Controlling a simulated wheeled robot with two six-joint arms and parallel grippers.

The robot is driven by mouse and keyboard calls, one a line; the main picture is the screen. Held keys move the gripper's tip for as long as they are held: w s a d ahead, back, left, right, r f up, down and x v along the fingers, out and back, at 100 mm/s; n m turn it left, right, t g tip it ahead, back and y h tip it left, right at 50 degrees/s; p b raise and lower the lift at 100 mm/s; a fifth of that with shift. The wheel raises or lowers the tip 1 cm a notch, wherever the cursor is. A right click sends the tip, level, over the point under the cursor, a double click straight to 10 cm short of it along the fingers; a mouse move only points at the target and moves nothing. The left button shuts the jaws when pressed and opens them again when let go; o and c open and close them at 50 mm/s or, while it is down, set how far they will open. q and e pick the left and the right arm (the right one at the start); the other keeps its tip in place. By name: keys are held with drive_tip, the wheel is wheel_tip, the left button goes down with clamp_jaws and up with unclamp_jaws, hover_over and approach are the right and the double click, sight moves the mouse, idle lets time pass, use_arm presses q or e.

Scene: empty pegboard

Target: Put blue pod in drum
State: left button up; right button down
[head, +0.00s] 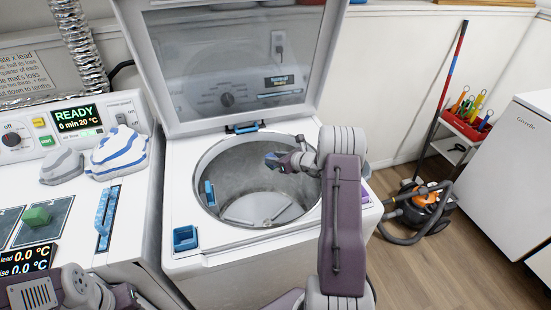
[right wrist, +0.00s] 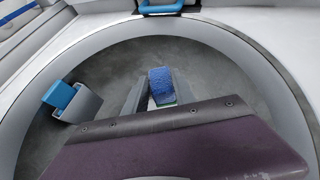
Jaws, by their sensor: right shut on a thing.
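The blue pod (right wrist: 162,84) is held between the fingers of my right gripper (head: 280,160). In the head view the gripper is over the open drum (head: 212,160), with the pod at its tip. In the right wrist view the drum's grey inside lies all around the pod. I cannot tell how deep the pod hangs, but the drum floor appears below it. My left gripper (head: 128,296) is at the bottom left of the head view, partly cut off, and its jaws are unclear.
The washer lid (head: 225,122) stands open behind the drum. A blue clip (head: 209,192) sits on the drum's left wall. A blue cup (head: 186,238) is at the washer's front left corner. A control bench with grey and striped lumps (head: 118,152) is at left. A vacuum (head: 425,205) stands at right.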

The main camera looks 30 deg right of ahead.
drive_tip(key=shift+r, duration=0.1)
drive_tip(key=c, duration=0.9)
unclamp_jaws()
drive_tip(key=shift+c, duration=0.2)
drive_tip(key=v, duration=0.9)
